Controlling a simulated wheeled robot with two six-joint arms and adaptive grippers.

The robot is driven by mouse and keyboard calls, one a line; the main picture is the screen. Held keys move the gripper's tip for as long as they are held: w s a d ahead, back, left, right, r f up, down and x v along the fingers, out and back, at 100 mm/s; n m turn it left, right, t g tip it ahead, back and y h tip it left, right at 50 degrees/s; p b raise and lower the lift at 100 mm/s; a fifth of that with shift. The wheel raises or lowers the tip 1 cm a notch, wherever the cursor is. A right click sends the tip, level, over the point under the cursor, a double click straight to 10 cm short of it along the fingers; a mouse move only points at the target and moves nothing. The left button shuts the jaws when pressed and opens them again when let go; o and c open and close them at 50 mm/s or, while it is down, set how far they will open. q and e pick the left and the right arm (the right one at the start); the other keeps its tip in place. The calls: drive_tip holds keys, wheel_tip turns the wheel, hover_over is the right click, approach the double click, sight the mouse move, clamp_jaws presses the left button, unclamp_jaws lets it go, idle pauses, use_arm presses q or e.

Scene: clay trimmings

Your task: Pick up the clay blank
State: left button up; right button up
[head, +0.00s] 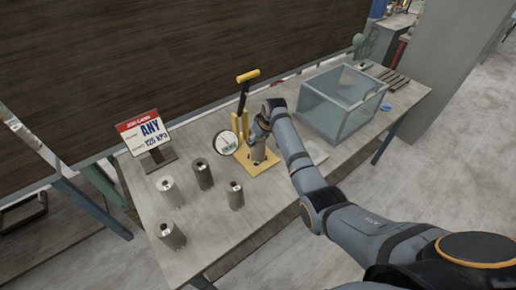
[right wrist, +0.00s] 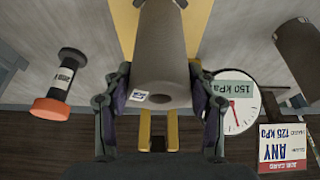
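The clay blank (right wrist: 163,55) is a grey-brown cylinder with a small hole and a white label at its near end. It stands on the yellow base (head: 256,160) of a hand-lever tester. In the head view the blank is partly covered by my right gripper (head: 262,132), which reaches in from the right. In the right wrist view the fingers of my right gripper (right wrist: 161,75) lie flush against both sides of the blank and look shut on it. My left gripper is in no view.
The tester's gauge (head: 226,143) and yellow handle (head: 248,76) are close to my right gripper. Several more blanks (head: 170,190) stand at the front left. A sign (head: 146,132) stands behind them. A glass-sided box (head: 342,100) is at the right. An orange-ended item (right wrist: 50,107) lies nearby.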

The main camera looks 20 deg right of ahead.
clamp_jaws()
drive_tip(key=shift+w, duration=0.1)
